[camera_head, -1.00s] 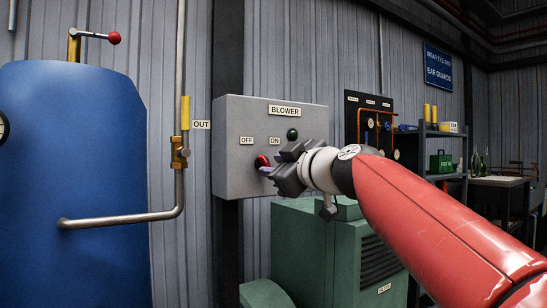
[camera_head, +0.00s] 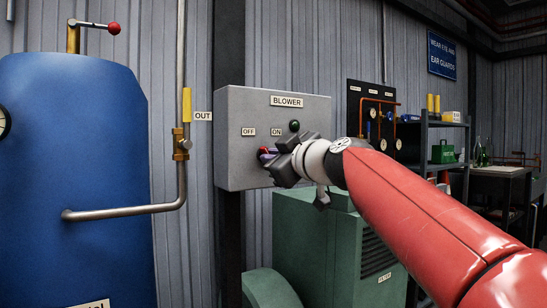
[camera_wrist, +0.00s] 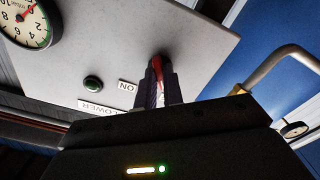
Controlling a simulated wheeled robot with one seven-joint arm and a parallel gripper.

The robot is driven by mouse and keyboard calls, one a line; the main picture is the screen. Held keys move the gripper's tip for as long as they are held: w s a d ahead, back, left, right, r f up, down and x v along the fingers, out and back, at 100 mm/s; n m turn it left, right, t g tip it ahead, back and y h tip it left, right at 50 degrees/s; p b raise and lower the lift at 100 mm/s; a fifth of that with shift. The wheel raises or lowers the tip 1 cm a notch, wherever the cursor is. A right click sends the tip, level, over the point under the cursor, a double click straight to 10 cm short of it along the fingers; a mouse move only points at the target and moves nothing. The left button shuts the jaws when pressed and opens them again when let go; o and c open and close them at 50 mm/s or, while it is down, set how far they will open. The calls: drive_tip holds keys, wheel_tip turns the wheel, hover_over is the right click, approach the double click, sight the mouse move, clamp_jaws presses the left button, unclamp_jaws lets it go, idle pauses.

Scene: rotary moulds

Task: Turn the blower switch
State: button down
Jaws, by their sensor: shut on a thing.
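The blower box (camera_head: 235,140) is a grey panel on the wall, labelled BLOWER, with OFF and ON labels. Its red switch (camera_head: 262,151) sits below and between those labels, mostly covered by my fingers. My gripper (camera_head: 269,156) reaches in from the right and is shut on the switch. In the wrist view, the red switch (camera_wrist: 157,66) shows as a narrow strip between the two fingers of my gripper (camera_wrist: 160,86). The switch's exact angle is hard to tell.
A blue tank (camera_head: 75,150) with a pipe and yellow-handled valve (camera_head: 181,145) stands left of the box. A green machine (camera_head: 325,250) stands below my arm. A gauge board (camera_head: 355,110) and shelf (camera_head: 430,125) are behind on the right.

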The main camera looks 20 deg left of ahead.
drive_tip(key=shift+m, duration=7.5)
drive_tip(key=c, duration=1.5)
unclamp_jaws()
drive_tip(key=shift+s, duration=0.1)
